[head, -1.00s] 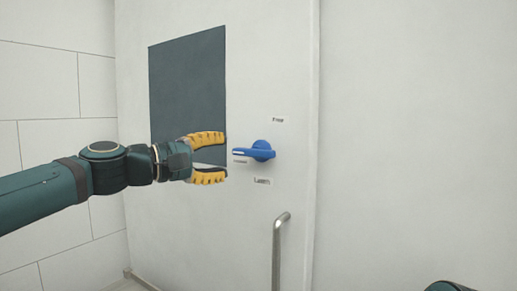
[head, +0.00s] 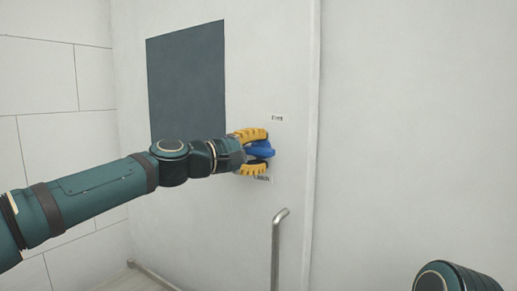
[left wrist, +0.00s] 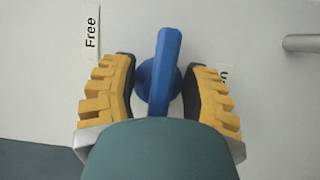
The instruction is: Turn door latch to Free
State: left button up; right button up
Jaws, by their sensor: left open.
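The blue door latch (head: 262,149) is on the white door, between the "Free" label (head: 277,118) above and the "Latch" label (head: 262,179) below. My left gripper (head: 256,152) is open around the latch handle, one yellow finger above and one below. In the left wrist view the latch (left wrist: 160,75) stands between the two fingers, with a gap on each side. The "Free" label (left wrist: 91,32) is on the left there; the other label is mostly hidden by a finger. My right gripper is not in view.
A metal door handle (head: 276,250) stands out below the latch and also shows in the left wrist view (left wrist: 302,43). A dark panel (head: 186,85) is on the door. The door edge (head: 314,130) runs just right of the latch.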

pick_arm(q)
grip_shut()
jog(key=shift+m, duration=0.3)
jog(key=m+y+p, duration=0.1)
jog(key=m, duration=0.2)
jog(key=shift+g+y+p, duration=0.3)
jog(key=m+y+p, duration=0.1)
jog(key=m+y, duration=0.1)
jog(key=m, duration=0.1)
jog(key=shift+f+m+p, duration=0.1)
jog(key=shift+m+p, duration=0.2)
jog(key=shift+m, duration=0.1)
jog(key=m+y+p, duration=0.2)
jog(key=m, duration=0.1)
jog(key=shift+a+f+m+t, duration=0.15)
jog(key=shift+m+t, duration=0.15)
jog(key=shift+t, duration=0.1)
jog(key=shift+w+a+f+m+t+y+p, duration=0.1)
jog(key=shift+m+t+y+p, duration=0.15)
jog(key=shift+m+y, duration=0.3)
jog(key=shift+w+a+f+m+t+y+p, duration=0.1)
jog(key=shift+m+t+y, duration=0.15)
jog(key=shift+m+y, duration=0.3)
